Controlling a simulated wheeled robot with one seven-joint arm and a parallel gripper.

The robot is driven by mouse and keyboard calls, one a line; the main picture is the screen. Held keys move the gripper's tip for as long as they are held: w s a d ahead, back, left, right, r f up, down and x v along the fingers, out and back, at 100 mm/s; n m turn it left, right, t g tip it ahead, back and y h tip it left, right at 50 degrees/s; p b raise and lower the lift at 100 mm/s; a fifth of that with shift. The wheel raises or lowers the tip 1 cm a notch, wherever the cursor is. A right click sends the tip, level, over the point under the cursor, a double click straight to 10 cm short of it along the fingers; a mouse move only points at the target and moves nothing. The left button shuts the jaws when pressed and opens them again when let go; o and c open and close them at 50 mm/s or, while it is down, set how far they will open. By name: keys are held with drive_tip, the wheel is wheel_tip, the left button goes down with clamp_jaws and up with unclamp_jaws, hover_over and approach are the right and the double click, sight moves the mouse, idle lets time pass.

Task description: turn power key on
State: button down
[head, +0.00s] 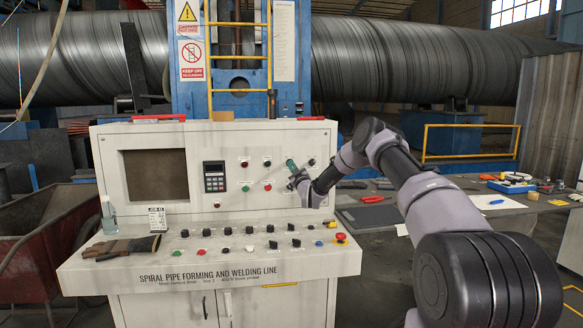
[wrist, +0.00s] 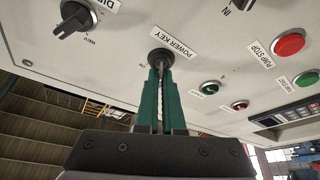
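The power key switch (wrist: 161,57) is a round dark lock on the upright panel, below a white "POWER KEY" label (wrist: 174,42) in the wrist view. My gripper (wrist: 161,72) has its green fingers close together at the lock, with a thin silvery strip, apparently the key (wrist: 160,92), between them. The fingers look shut on the key. In the head view my gripper (head: 290,163) is at the right part of the panel and hides the switch. The key's turn position cannot be made out.
Around the switch are a black rotary knob (wrist: 76,18), a green button (wrist: 210,88) and a red button (wrist: 240,105). The console (head: 210,262) has several knobs and a red emergency stop (head: 341,237). Gloves (head: 122,247) lie on its left. A workbench (head: 455,205) is at right.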

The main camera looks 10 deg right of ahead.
drive_tip(key=shift+m, duration=0.4)
drive_tip(key=m+h, duration=0.3)
drive_tip(key=m, duration=0.2)
drive_tip(key=m+h, duration=0.3)
drive_tip(key=m, duration=0.3)
drive_tip(key=m+h, duration=0.2)
drive_tip(key=m, duration=0.3)
drive_tip(key=shift+a+h, duration=0.1)
drive_tip(key=shift+h, duration=0.3)
drive_tip(key=shift+m, duration=0.5)
drive_tip(key=c, duration=1)
unclamp_jaws()
drive_tip(key=shift+c, duration=0.2)
drive_tip(key=v, duration=1)
drive_tip(key=shift+s+f, duration=0.15)
drive_tip(key=shift+s, duration=0.2)
drive_tip(key=shift+a, duration=0.15)
